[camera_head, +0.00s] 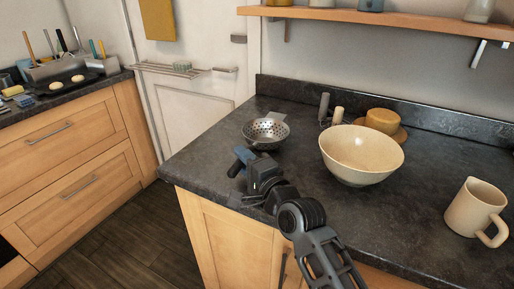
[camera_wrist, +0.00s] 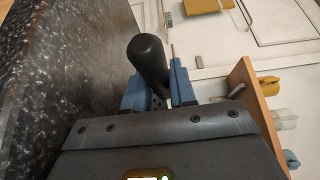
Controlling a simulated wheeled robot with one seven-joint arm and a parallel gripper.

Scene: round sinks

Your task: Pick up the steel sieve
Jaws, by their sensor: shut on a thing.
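The steel sieve (camera_head: 266,133) is a shiny perforated bowl near the left end of the dark counter. I cannot tell whether it rests on the counter or hangs just above it. My gripper (camera_head: 241,160) is at its near left side, low over the counter's edge. In the wrist view, the blue fingers of my gripper (camera_wrist: 160,92) are closed around a dark rounded handle (camera_wrist: 149,58), which I take as the sieve's. The sieve's bowl is mostly hidden there.
A large cream bowl (camera_head: 361,153) stands right of the sieve, with a brown hat-like thing (camera_head: 384,121) and small shakers (camera_head: 324,107) behind. A beige mug (camera_head: 474,208) is far right. A wooden shelf (camera_head: 390,17) hangs above. The counter's left front corner is clear.

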